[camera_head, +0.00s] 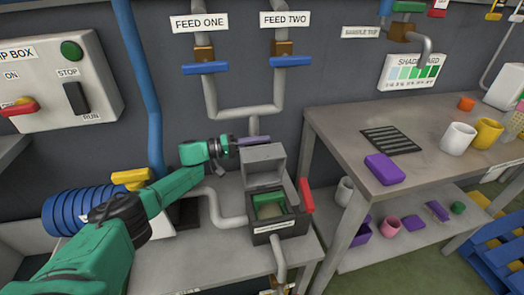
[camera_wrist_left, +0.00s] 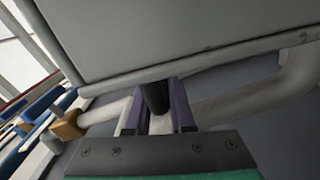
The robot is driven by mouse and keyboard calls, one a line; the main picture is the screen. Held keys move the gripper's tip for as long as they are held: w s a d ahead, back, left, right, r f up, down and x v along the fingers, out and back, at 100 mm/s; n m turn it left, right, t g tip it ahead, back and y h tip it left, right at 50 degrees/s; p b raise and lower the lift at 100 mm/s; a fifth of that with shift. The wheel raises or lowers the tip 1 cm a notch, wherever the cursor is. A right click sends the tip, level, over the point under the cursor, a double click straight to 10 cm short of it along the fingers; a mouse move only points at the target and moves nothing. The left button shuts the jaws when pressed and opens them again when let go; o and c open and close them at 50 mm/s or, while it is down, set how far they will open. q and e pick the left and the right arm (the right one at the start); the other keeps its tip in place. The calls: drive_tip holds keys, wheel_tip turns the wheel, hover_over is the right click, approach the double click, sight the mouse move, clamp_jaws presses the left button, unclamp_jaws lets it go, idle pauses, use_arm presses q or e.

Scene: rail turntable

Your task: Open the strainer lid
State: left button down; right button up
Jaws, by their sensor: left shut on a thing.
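The strainer is a grey box (camera_head: 280,228) on the low bench, with a pale label on its front. Its lid (camera_head: 262,158) stands raised at the back, so the inside shows, with a green piece (camera_head: 268,205) in it. My left gripper (camera_head: 254,140) is at the top of the raised lid, behind its upper edge. In the left wrist view the gripper (camera_wrist_left: 156,112) has its purple fingers shut on a dark round handle (camera_wrist_left: 155,96) beside the grey lid panel (camera_wrist_left: 180,35). The fingertips are partly hidden in the head view. My right gripper is not in view.
A red lever (camera_head: 306,195) stands at the box's right side. Pipes with blue valve handles (camera_head: 290,62) rise behind. A blue coiled hose (camera_head: 85,208) lies left. A workbench (camera_head: 345,130) with cups and a purple block (camera_head: 384,169) stands right.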

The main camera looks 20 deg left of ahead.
use_arm(q)
drive_tip(key=shift+w+a+f+n, duration=0.15)
drive_tip(key=shift+w+f+n, duration=0.2)
drive_tip(key=shift+f, duration=0.2)
drive_tip(key=c, duration=0.8)
unclamp_jaws()
drive_tip(key=shift+r, duration=0.25)
